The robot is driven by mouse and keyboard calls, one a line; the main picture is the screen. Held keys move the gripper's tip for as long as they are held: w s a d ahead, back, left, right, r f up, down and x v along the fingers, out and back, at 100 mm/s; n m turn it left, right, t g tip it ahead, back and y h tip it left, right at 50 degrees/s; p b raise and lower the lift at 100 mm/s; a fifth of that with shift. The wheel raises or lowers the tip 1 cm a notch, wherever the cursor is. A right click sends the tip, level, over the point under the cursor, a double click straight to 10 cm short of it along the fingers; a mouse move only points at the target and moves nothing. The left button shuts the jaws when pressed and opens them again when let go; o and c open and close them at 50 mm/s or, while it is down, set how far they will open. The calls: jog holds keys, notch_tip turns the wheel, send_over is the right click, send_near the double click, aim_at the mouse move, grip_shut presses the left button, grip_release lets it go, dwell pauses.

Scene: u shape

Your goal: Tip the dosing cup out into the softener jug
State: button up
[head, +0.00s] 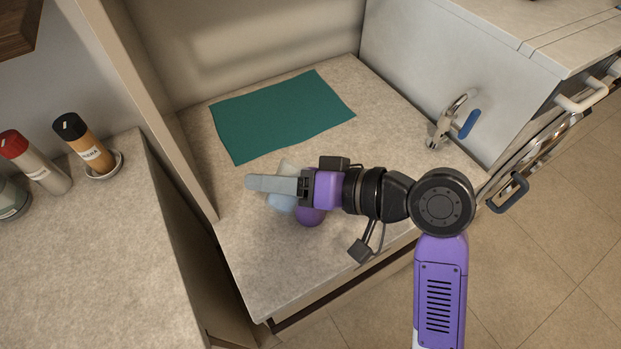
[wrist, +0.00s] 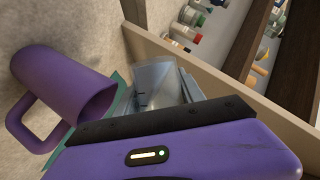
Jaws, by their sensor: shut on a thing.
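My gripper (head: 262,184) is over the stone counter and shut on a pale, see-through dosing cup (head: 281,201). The cup shows above and below the fingers in the head view. In the wrist view the cup (wrist: 155,82) sits at the fingers, with dark marks on its wall. Its contents cannot be made out. The purple softener jug (head: 310,216) is mostly hidden under my gripper in the head view. In the wrist view the jug (wrist: 65,82) shows its handle and part of its dark mouth, close beside the cup. I cannot tell whether the cup's rim is over the mouth.
A teal mat (head: 280,115) lies flat at the back of the counter. A tap with a blue lever (head: 466,124) stands at the right. Upright panels bound the counter at the left and back. Several bottles (head: 85,145) stand on the separate left counter. The front-left counter is clear.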

jog(key=shift+f+m, duration=0.25)
jog(key=shift+m, duration=0.15)
jog(key=shift+r+m+g+y, duration=0.4)
jog(key=shift+m+y, duration=0.1)
jog(key=shift+m, duration=0.1)
dwell(0.8)
jog(key=shift+f+m+y, duration=0.3)
jog(key=shift+f+m, duration=0.15)
jog(key=shift+m, duration=0.15)
dwell(0.7)
jog(key=shift+w+d+r+m+g+y+p, duration=0.3)
jog(key=shift+w+r+m+g+p, duration=0.15)
jog(key=shift+m+p, duration=0.35)
dwell(0.5)
jog(key=shift+w+d+r+m+y+p, duration=0.15)
jog(key=shift+r+m+y+p, duration=0.15)
jog(key=shift+m+p, duration=0.4)
jog(key=shift+w+a+r+m+y+p, duration=0.15)
jog(key=shift+m+y+p, duration=0.25)
jog(key=shift+p, duration=0.55)
jog(key=shift+w+d+r+m+y+p, duration=0.15)
jog(key=shift+r+m+y+p, duration=0.15)
jog(key=shift+m+p, duration=0.45)
dwell(1.2)
